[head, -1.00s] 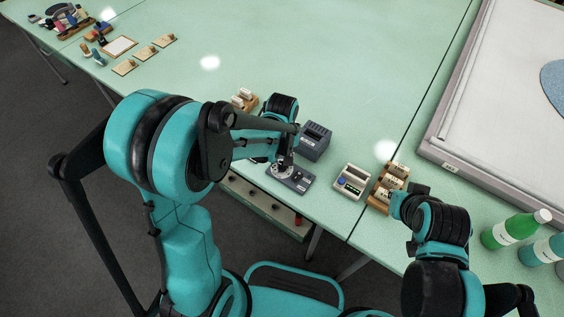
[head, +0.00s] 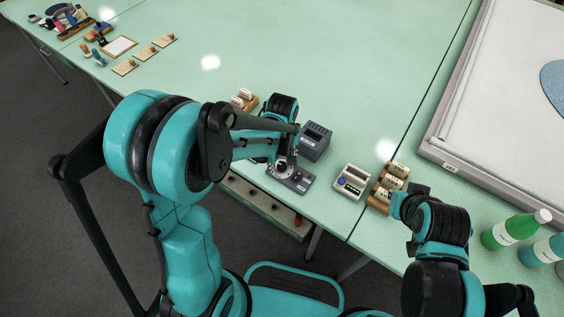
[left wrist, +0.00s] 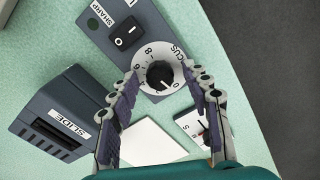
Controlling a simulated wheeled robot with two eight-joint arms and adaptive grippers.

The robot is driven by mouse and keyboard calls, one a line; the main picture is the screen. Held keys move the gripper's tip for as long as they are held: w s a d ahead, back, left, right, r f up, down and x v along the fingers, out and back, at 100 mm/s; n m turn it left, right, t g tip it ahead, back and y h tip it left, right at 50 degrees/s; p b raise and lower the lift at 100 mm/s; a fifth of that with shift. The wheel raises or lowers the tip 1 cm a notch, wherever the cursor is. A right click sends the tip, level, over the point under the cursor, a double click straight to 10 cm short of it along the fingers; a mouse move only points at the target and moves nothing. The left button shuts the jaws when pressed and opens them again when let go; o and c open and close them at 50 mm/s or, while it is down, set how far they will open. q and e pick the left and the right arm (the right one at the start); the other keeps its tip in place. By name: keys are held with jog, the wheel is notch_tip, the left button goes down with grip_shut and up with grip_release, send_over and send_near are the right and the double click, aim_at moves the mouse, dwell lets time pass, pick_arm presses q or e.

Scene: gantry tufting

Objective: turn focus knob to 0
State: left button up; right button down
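The black focus knob (left wrist: 160,75) sits on a white round dial with printed numbers, on a dark grey control panel (left wrist: 115,12). A 0 shows at the lower right of the dial, near a small light mark on the knob; the exact setting is too small to read surely. My left gripper (left wrist: 160,71) is open, its fingertips on either side of the knob with visible gaps. In the head view my left gripper (head: 281,160) is over the panel (head: 298,182) and partly hides the dial. My right gripper (head: 408,202) is near the wooden rack; its fingers are not clear.
The panel has a black rocker switch (left wrist: 125,32). A grey slide box (left wrist: 60,118) and a white card (left wrist: 150,143) are close by. A small scale-like device (head: 352,181), a wooden rack (head: 379,200) and a green bottle (head: 515,229) stand to the right. The table's middle is clear.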

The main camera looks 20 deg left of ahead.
aim_at(282, 165)
pick_arm(q)
notch_tip(282, 165, up, 12)
dwell(0.6)
dwell(0.4)
jog(key=s+a+r+m+t, duration=0.1)
jog(key=s+a+m+t, duration=0.1)
jog(key=s+m+t, duration=0.1)
jog(key=s+a+r+m+t, duration=0.1)
jog(key=s+a+m+t, duration=0.2)
jog(key=s+m, duration=0.3)
jog(key=shift+s+r+t, duration=0.3)
jog(key=shift+s+t, duration=0.2)
jog(key=shift+s, duration=0.35)
